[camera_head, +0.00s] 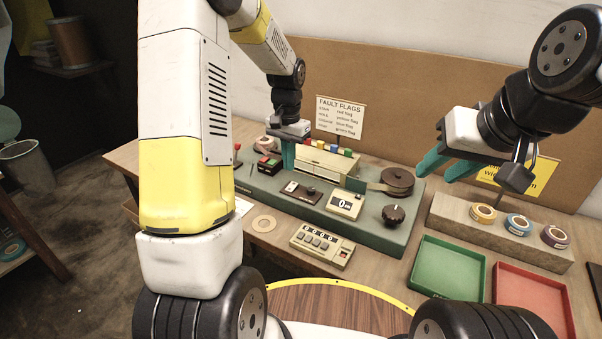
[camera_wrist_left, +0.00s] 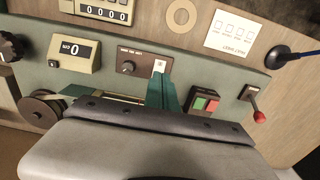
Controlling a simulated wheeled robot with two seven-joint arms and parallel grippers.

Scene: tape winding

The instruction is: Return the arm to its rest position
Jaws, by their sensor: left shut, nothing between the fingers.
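My left gripper (camera_head: 289,155) is over the back left part of the green tape-winding machine (camera_head: 370,232), by the red and green button box. Its teal fingers are together with nothing between them. In the left wrist view the shut fingers (camera_wrist_left: 164,92) point at the machine's panel, beside the dark speed-knob box (camera_wrist_left: 143,64). My right gripper (camera_head: 447,168) is raised over the tape rack at the right. Its teal fingers show apart, with a gap between them and nothing seen in it.
A wooden rack (camera_head: 490,235) holds several tape rolls at the right. A green tray (camera_head: 448,268) and a red tray (camera_head: 530,295) lie in front of it. A counter box (camera_head: 322,244) and a loose ring (camera_head: 264,223) lie before the machine. A fault-flags sign (camera_head: 340,117) stands behind.

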